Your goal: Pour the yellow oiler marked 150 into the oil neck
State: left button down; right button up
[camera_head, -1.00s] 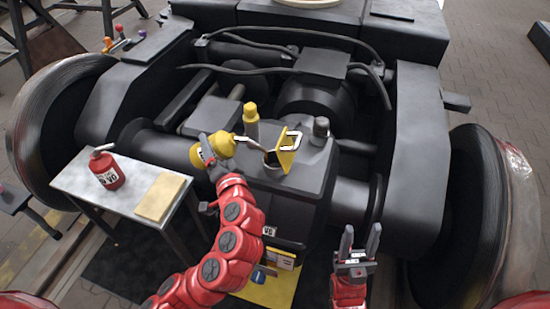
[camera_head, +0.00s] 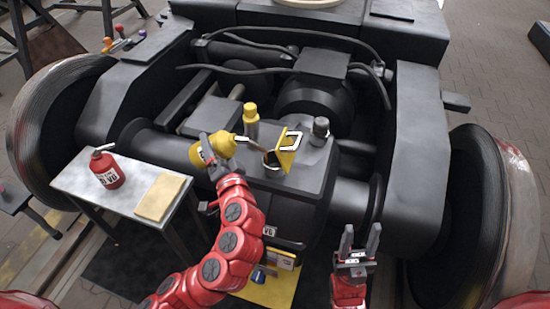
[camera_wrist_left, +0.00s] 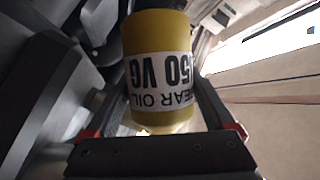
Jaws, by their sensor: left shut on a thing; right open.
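The yellow oiler (camera_head: 212,149) is tipped over, its spout pointing right toward the oil neck (camera_head: 271,158) on top of the dark gearbox. The oil neck's yellow flap lid (camera_head: 288,149) stands open beside it. In the left wrist view the oiler (camera_wrist_left: 158,95) shows an upside-down label reading "GEAR OIL 150 VG". My left gripper (camera_head: 213,158) is shut on the oiler's body, left of the neck. Whether oil is flowing is too small to tell. My right gripper (camera_head: 360,245) is open and empty in front of the gearbox, to the right.
A red oiler (camera_head: 107,170) and a tan pad (camera_head: 160,196) are on the small metal table (camera_head: 126,200) at left. A yellow-capped post (camera_head: 251,120) and a grey-capped post (camera_head: 320,130) stand on the gearbox near the neck. A yellow tray (camera_head: 262,290) lies below.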

pick_arm(q)
jog(key=shift+d+r+m+t+p, duration=0.1)
jog(key=shift+r+m+t+p, duration=0.3)
jog(key=shift+m, duration=0.3)
dwell(4.0)
